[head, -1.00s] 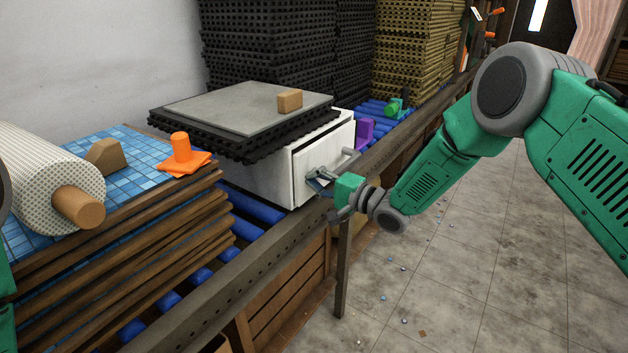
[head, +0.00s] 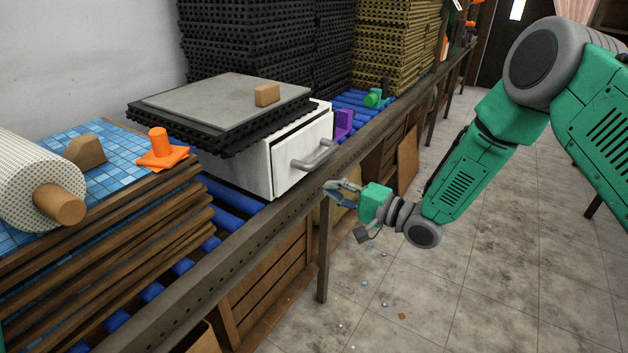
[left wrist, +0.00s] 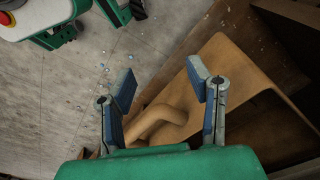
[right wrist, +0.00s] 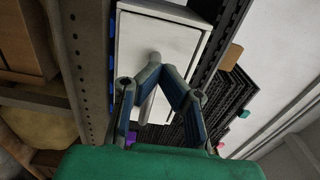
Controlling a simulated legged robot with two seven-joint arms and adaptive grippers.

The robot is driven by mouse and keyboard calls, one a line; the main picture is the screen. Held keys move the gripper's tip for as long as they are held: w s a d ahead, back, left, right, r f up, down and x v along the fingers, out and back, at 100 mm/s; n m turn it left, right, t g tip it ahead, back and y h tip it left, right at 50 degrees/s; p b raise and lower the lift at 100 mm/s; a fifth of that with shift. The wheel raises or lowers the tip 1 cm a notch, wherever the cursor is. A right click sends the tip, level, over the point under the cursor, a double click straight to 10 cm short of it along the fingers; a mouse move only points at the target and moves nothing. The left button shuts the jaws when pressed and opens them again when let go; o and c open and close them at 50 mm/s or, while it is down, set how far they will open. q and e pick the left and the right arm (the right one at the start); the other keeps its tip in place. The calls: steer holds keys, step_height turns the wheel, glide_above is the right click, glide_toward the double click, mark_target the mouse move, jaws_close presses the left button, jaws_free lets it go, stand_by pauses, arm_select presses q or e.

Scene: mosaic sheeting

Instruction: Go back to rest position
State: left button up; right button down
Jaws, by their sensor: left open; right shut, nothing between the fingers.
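My right gripper (head: 338,188) is off the conveyor's edge, in front of the white drawer box (head: 240,172). It is shut and empty, apart from the grey drawer handle (head: 313,156). In the right wrist view its fingers (right wrist: 157,75) meet near the handle in the picture, with the white drawer front (right wrist: 165,40) behind. My left gripper (left wrist: 160,95) shows in the left wrist view, open and empty. Below it are a tan curved board (left wrist: 235,75) and a tan rounded piece (left wrist: 160,120). In the head view the left gripper is out of frame.
A conveyor (head: 240,200) with blue rollers runs along the wall. On the left, a patterned roll (head: 35,175), an orange stamp-like piece (head: 160,148) and a wooden wedge (head: 85,151) lie on blue mosaic sheeting (head: 115,150). The tiled floor (head: 480,270) at right is open.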

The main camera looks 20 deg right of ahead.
steer(key=s+d+f+n+g+h, duration=0.1)
steer(key=s+f+n+g+h, duration=0.45)
steer(key=s+f, duration=1.2)
arm_select(q)
steer(key=shift+d+r, duration=0.2)
steer(key=shift+d, duration=0.35)
steer(key=shift+d+r, duration=0.15)
steer(key=shift+d, duration=0.35)
arm_select(e)
steer(key=s+d+f+n+g+h, duration=0.1)
steer(key=s+d+g+h, duration=0.1)
steer(key=s, duration=0.5)
steer(key=s+d+f+n+g+h, duration=0.2)
steer(key=s+d+g, duration=0.1)
steer(key=s, duration=0.5)
steer(key=s+d+f+n+g+h, duration=0.2)
steer(key=s, duration=0.6)
steer(key=shift+d, duration=0.3)
